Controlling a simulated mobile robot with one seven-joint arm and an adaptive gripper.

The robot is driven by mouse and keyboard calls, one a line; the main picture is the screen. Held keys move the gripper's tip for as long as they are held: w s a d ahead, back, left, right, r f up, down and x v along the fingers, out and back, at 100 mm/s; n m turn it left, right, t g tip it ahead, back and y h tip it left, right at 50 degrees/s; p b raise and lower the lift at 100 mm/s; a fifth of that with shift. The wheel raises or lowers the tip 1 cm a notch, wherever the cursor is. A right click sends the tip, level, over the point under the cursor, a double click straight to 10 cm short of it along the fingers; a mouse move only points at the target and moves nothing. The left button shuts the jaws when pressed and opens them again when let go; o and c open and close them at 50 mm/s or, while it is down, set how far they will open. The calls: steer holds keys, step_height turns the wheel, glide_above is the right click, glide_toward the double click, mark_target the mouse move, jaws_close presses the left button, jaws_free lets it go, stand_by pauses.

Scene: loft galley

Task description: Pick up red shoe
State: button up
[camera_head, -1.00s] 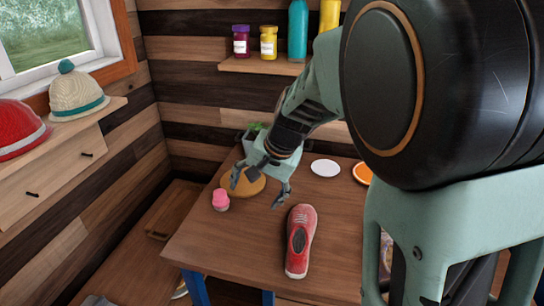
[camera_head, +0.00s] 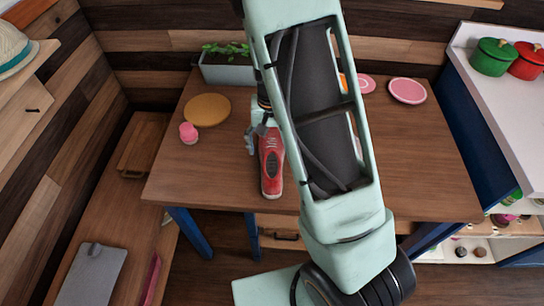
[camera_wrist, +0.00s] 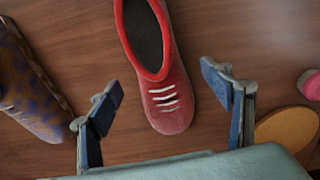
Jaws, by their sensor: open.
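The red shoe (camera_head: 270,168) lies on the wooden table near its front edge, with white laces and a dark opening. In the wrist view the red shoe (camera_wrist: 160,70) points its toe toward my gripper. My gripper (camera_wrist: 165,105) is open, one finger on each side of the toe, with wood showing between the fingers and the shoe. In the head view my gripper (camera_head: 258,135) is at the shoe's far end, and my arm hides part of it.
A pink jar (camera_head: 188,133) and a round tan board (camera_head: 207,110) are left of the shoe. A planter (camera_head: 224,68) stands behind. Pink plates (camera_head: 407,91) lie at right. A dark patterned object (camera_wrist: 28,85) lies beside the shoe in the wrist view.

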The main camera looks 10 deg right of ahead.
mark_target(272, 148)
steer(key=f, duration=0.3)
steer(key=w+f, duration=0.1)
steer(key=shift+d+f, duration=0.25)
steer(key=shift+f, duration=0.15)
steer(key=c, duration=1.5)
steer(key=shift+o, duration=0.2)
steer(key=shift+r, duration=0.1)
